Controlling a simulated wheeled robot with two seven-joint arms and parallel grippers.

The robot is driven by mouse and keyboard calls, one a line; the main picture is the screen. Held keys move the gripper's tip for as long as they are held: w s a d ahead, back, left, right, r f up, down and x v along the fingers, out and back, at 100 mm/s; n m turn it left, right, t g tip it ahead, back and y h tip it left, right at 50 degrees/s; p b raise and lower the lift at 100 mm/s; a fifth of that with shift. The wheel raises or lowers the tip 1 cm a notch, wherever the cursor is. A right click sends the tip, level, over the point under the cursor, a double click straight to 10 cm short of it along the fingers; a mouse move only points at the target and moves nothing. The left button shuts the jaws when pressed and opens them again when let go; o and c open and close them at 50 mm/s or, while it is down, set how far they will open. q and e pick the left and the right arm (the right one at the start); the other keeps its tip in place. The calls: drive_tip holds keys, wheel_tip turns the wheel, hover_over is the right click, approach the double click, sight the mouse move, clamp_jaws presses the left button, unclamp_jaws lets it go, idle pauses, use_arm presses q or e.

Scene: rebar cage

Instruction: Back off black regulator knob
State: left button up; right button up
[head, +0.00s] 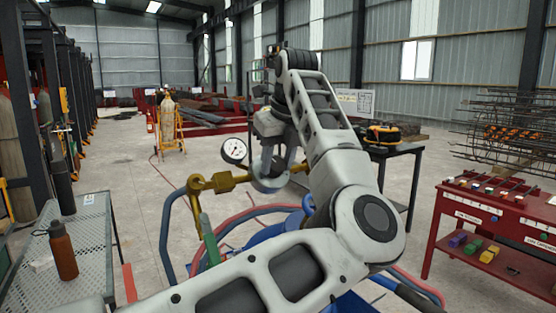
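A brass regulator (218,182) with a round white gauge (234,150) stands in the middle of the head view, above blue and red hoses. My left arm arches over from the lower left. Its gripper (271,174) points down at the right end of the brass body, where it appears to touch or overlap it. I cannot make out the black knob; the gripper covers that end of the regulator. Whether the fingers are closed on anything there does not show clearly. My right gripper is not in view.
A perforated metal table (95,240) with a brown bottle (62,250) is at the left. A red bench (480,215) with coloured blocks stands at the right. A dark table (405,150) is behind my arm. A yellow cylinder cart (170,128) stands farther back on open floor.

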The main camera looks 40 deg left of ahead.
use_arm(q)
drive_tip(key=c, duration=0.3)
